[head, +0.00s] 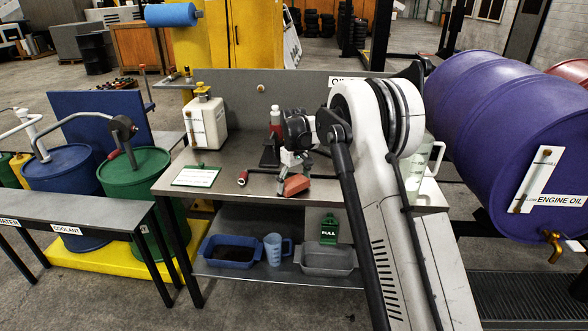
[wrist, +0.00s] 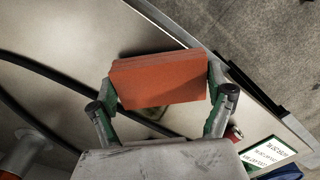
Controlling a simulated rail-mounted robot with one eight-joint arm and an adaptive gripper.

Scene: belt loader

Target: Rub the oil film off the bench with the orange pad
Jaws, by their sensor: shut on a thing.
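The orange pad (head: 296,184) is a flat block held over the front part of the grey bench (head: 232,160). My gripper (head: 294,170) is shut on it. In the wrist view the pad (wrist: 160,80) sits between the two green-and-grey fingers, gripped at its ends. A dark, brownish patch (wrist: 154,113), which looks like the oil film, shows on the bench just below the pad's edge; the pad hides part of it. I cannot make out the film in the head view, nor tell whether the pad touches the bench.
A green-edged card (head: 196,176) and a red-and-black tool (head: 243,178) lie left of the pad. A white container (head: 205,126), a red bottle (head: 275,122) and a clear jug (head: 424,160) stand on the bench. A purple drum (head: 480,110) is at right.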

